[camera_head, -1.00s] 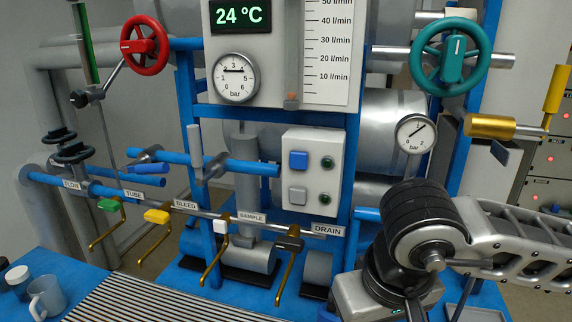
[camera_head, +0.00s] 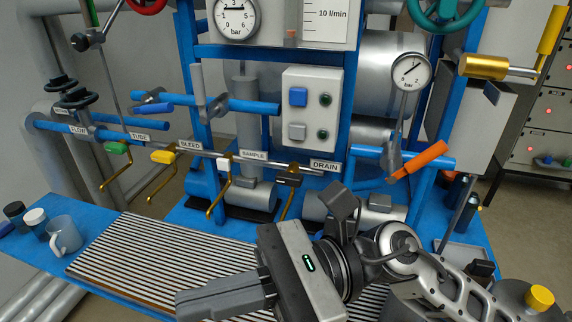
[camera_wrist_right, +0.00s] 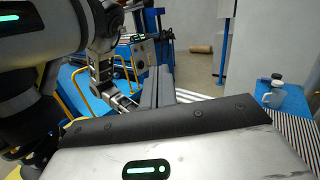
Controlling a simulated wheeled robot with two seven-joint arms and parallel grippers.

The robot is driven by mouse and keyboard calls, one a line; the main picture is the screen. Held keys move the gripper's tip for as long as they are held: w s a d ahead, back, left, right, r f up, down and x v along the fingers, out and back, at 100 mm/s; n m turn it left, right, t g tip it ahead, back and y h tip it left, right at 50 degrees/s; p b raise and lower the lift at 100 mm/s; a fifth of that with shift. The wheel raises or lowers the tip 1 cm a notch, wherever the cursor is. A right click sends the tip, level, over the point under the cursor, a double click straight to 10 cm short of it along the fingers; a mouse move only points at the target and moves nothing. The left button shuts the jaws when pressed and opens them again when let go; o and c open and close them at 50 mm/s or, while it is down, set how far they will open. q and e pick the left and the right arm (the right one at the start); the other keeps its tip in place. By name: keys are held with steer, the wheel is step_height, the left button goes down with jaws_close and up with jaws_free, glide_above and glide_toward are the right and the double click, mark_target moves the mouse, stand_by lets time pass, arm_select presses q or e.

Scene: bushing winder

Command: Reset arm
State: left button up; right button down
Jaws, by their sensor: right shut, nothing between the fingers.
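My right gripper (camera_head: 182,304) is in the lower middle of the head view, its grey fingers shut and pointing left. It appears above or in front of the striped grille and holds nothing. Its shut fingers also show in the right wrist view (camera_wrist_right: 160,84), reaching away from the camera. My right arm comes in from the lower right of the head view. My left gripper is not seen in the head view. White and black arm links of mine fill the left side of the right wrist view.
The striped grille (camera_head: 112,262) lies on the blue bench beside a grey mug (camera_head: 66,234). Behind stand coloured valve handles, a button box (camera_head: 310,118), a pressure gauge (camera_head: 411,71) and an orange-handled lever (camera_head: 418,160). A yellow knob (camera_head: 539,298) is at lower right.

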steer(key=w+d+m+t+y, duration=0.2)
steer(key=w+m+t+y, duration=0.15)
steer(key=m+t, duration=0.5)
steer(key=w+d+m+t+y, duration=0.15)
steer(key=w+m+t, duration=0.35)
steer(key=m, duration=0.6)
steer(key=w+d+f+m+t+h, duration=0.65)
steer(key=f+m+t+h, duration=0.3)
steer(key=m, duration=0.85)
steer(key=s+d+f+m+g+h, duration=0.2)
steer(key=f+m, duration=0.4)
steer(key=f, duration=0.3)
steer(key=s+d+f+m+g+h, duration=0.2)
steer(key=s+d+f+m+h, duration=0.3)
steer(key=f, duration=0.3)
steer(key=s+d+f+m+g+h, duration=0.2)
steer(key=s+d+f+m+h, duration=0.1)
steer(key=f+m, duration=0.5)
steer(key=shift+s+d+f+h, duration=0.35)
steer(key=shift+s+d+f, duration=0.25)
steer(key=shift+d+f, duration=0.25)
